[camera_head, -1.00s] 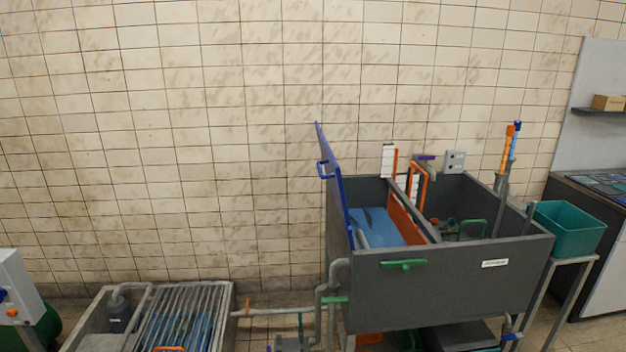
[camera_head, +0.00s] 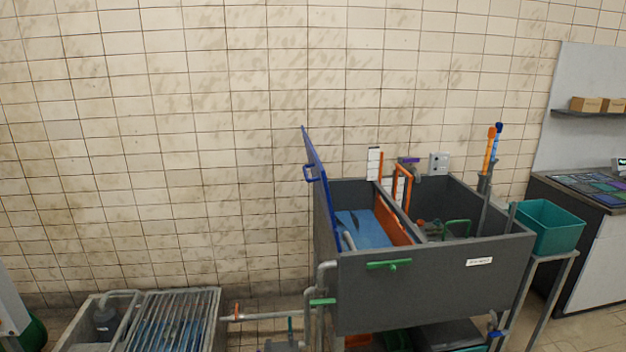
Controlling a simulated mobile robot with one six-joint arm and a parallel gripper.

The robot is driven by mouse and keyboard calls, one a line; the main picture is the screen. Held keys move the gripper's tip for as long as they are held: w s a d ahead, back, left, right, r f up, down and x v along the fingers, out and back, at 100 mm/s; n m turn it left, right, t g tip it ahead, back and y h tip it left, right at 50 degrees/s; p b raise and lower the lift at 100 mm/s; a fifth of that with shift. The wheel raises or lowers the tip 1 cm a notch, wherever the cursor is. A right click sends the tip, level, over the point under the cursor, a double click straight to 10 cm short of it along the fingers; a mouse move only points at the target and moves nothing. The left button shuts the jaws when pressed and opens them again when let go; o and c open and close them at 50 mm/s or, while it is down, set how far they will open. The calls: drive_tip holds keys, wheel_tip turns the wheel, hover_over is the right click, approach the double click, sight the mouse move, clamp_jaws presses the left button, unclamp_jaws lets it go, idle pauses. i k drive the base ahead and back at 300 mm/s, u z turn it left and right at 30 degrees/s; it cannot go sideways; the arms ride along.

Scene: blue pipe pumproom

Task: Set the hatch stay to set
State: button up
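A green lever (camera_head: 388,265) lies level across the tank's front face. My gripper is not in view.
The tank's left compartment holds blue water (camera_head: 362,228), with an orange divider (camera_head: 394,222) beside it. A teal bin (camera_head: 548,226) stands to the right. A grated floor trough (camera_head: 172,320) and pipes lie low on the left. The tiled wall is close behind.

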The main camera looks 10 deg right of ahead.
sight(391, 264)
drive_tip(key=z, duration=0.05)
drive_tip(key=i, duration=0.9)
drive_tip(key=u, duration=0.05)
